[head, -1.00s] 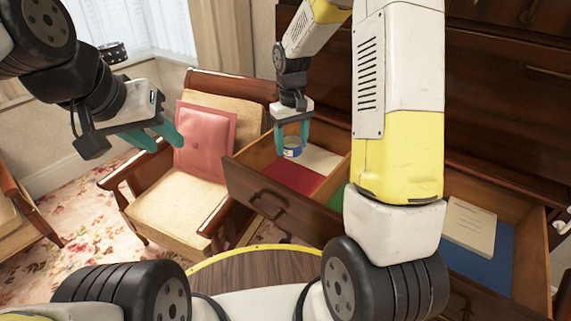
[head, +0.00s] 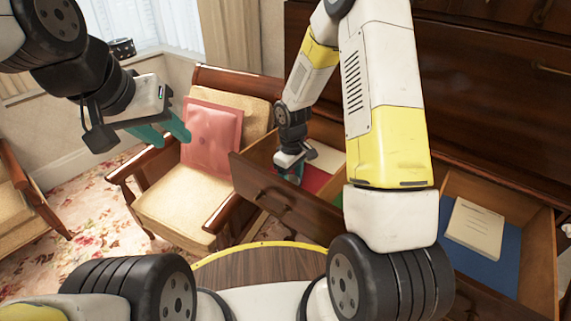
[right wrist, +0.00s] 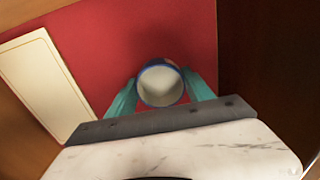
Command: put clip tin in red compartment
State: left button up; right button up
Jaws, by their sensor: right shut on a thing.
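The clip tin (right wrist: 161,84), a small round tin with a blue rim and a pale top, sits between the teal fingers of my right gripper (right wrist: 160,97), which is shut on it. In the right wrist view it is just over the floor of the red compartment (right wrist: 150,30); I cannot tell if it touches. In the head view my right gripper (head: 291,172) reaches down into the red compartment (head: 317,181) and mostly hides the tin. My left gripper (head: 174,134) is open and empty in front of the armchair.
A cream card or booklet (right wrist: 37,85) lies in the red compartment, left of the tin in the right wrist view. Wooden drawer walls stand close around. A blue compartment (head: 485,269) at right holds a notebook (head: 475,228). An armchair (head: 185,210) with a pink cushion stands left of the drawer.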

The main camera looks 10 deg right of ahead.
jog(key=o, duration=1.3)
jog(key=shift+f, duration=0.1)
notch_tip(320, 180, up, 19)
jog(key=s+d+m+t, duration=0.1)
jog(key=s+d+m, duration=0.1)
jog(key=s+r+m+t, duration=0.1)
jog(key=s+r+m, duration=0.1)
jog(key=s+r, duration=0.2)
jog(key=s+d+r+m+t+y, duration=0.1)
jog(key=s+r+m+t, duration=0.1)
jog(key=s+r, duration=0.3)
jog(key=s+d+r+m+t+y, duration=0.1)
jog(key=s+r, duration=0.3)
jog(key=s, duration=0.4)
jog(key=shift+s+r+m+t, duration=0.4)
jog(key=shift+m+t, duration=0.2)
jog(key=shift+m, duration=0.1)
